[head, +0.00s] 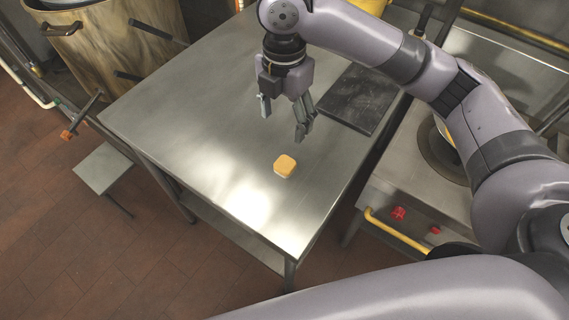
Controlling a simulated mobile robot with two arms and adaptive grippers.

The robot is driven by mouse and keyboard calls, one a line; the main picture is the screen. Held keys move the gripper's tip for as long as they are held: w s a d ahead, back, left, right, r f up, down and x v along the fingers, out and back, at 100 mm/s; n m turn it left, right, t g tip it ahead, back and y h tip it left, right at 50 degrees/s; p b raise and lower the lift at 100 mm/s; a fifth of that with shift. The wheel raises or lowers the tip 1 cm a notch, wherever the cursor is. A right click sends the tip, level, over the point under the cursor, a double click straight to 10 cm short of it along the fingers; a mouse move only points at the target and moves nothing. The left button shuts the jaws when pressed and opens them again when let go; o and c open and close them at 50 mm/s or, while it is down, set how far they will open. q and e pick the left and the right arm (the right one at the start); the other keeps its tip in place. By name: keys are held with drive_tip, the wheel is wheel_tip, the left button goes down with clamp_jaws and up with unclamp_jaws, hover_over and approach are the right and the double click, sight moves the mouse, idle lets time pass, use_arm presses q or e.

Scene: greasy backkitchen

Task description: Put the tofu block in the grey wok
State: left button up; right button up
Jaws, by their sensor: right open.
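The tofu block (285,166), a small orange-tan block with rounded corners and a pale lower edge, lies on the steel table (190,120). My right gripper (283,120) is above the table, behind the block in the picture and apart from it. Its two fingers are spread and nothing is between them. I cannot clearly make out the grey wok; a dark round shape (434,158) on the stove at the right is partly hidden by my right arm. My left gripper is not in view.
A dark flat slab (347,103) lies on the table right of the gripper. The stove (392,190) with red knobs and a yellow rail stands to the right. A large wooden-looking barrel (110,45) and a small stool (102,167) are at left. The table's left half is clear.

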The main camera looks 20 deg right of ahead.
drive_tip(key=p, duration=0.2)
hover_over(284, 165)
wheel_tip(284, 165, down, 12)
drive_tip(key=shift+s+r, duration=0.1)
drive_tip(key=shift+r, duration=0.15)
wheel_tip(284, 165, down, 4)
drive_tip(key=shift+f+p, duration=0.1)
drive_tip(key=shift+p, duration=0.6)
drive_tip(key=shift+f, duration=0.6)
drive_tip(key=shift+c, duration=0.4)
drive_tip(key=c, duration=1.3)
drive_tip(key=shift+r, duration=0.1)
wheel_tip(284, 165, up, 20)
drive_tip(key=shift+b, duration=1.2)
